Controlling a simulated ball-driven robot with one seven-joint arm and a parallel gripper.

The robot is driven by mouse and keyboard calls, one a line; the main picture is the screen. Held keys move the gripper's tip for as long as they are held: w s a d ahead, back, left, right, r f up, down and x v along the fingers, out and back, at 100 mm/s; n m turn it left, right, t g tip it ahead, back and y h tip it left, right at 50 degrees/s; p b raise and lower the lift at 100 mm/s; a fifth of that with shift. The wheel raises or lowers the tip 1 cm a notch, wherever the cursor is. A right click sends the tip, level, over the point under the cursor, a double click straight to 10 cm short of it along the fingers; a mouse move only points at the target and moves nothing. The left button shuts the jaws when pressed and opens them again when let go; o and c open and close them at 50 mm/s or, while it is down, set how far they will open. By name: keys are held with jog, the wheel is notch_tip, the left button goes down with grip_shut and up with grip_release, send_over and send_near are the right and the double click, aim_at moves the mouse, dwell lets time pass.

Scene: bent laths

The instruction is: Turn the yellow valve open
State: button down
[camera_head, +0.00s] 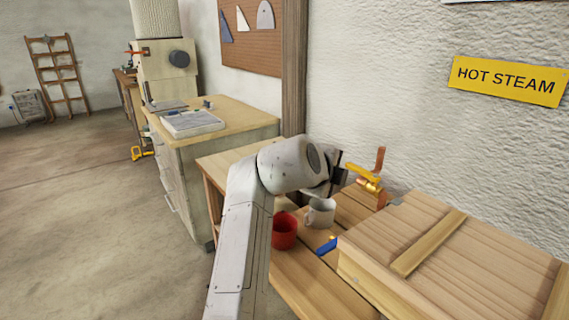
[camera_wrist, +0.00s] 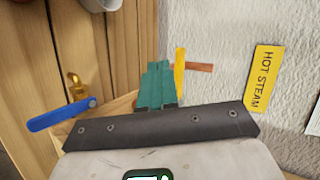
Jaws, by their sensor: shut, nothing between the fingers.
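The yellow valve lever (camera_head: 363,174) sits on a copper pipe (camera_head: 379,160) by the wall, beyond the wooden bench. In the wrist view the yellow lever (camera_wrist: 180,72) stands just right of my fingertips, with a short piece of copper pipe (camera_wrist: 200,67) to its right. My gripper (camera_head: 342,172) is just left of the lever in the head view, its fingers partly hidden by my wrist. In the wrist view my teal fingers (camera_wrist: 158,66) are together with nothing between them. I cannot tell whether they touch the lever.
A red mug (camera_head: 284,231) and a white mug (camera_head: 320,212) stand on the bench below my wrist. A yellow "HOT STEAM" sign (camera_head: 508,81) hangs on the wall.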

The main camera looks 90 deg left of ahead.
jog(key=s+d+r, duration=0.4)
jog(key=s+r, duration=0.1)
jog(key=s, duration=0.2)
jog(key=shift+s+d+b, duration=0.3)
jog(key=shift+d+b, duration=0.05)
jog(key=shift+b, duration=0.1)
